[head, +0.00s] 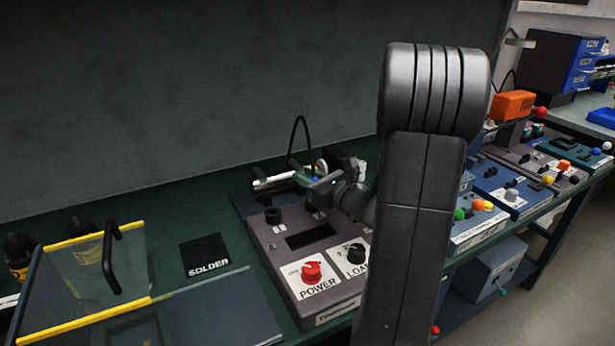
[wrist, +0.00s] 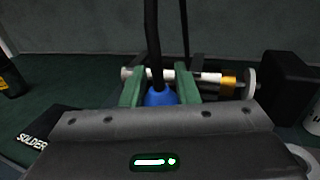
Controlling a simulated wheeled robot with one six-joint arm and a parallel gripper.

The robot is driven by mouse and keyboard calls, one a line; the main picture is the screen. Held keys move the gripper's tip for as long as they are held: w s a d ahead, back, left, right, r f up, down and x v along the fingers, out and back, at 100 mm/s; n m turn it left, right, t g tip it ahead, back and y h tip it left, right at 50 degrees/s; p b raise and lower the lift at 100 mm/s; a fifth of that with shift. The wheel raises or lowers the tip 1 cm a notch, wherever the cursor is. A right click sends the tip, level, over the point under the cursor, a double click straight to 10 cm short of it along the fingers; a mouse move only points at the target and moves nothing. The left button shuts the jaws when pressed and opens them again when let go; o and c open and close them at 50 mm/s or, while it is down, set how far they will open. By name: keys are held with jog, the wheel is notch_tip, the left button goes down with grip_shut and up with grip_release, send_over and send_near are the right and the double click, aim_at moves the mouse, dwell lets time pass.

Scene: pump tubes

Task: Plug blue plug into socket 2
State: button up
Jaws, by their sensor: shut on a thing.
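The blue plug (wrist: 160,97) sits between the two green fingers of my gripper (wrist: 158,82) in the wrist view. My gripper is shut on it, and a black cable rises from the plug. In the head view my gripper (head: 316,176) is at the back of the bench, above or beside a dark base with a white tube (head: 274,181). The tube, with a brass-coloured end, also shows just beyond the fingers in the wrist view (wrist: 208,77). Socket 2 cannot be made out. The plug's lower end is hidden by my gripper body.
A grey control box (head: 285,250) with a red power knob (head: 311,271) stands in front of my gripper. A black solder mat (head: 205,255) and a clear, yellow-edged cover (head: 90,262) lie to the left. More devices (head: 510,190) line the bench at right.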

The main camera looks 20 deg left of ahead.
jog(key=shift+f+b, duration=0.75)
jog(key=shift+f, duration=0.25)
jog(key=o, duration=1)
jog(key=shift+o, duration=0.2)
jog(key=v, duration=1.3)
jog(key=shift+s+d, duration=0.2)
jog(key=shift+d, duration=0.2)
jog(key=shift+a, duration=0.1)
jog(key=x, duration=1.3)
jog(key=shift+w+a, duration=0.25)
jog(key=shift+a, duration=0.05)
jog(key=shift+r, duration=0.1)
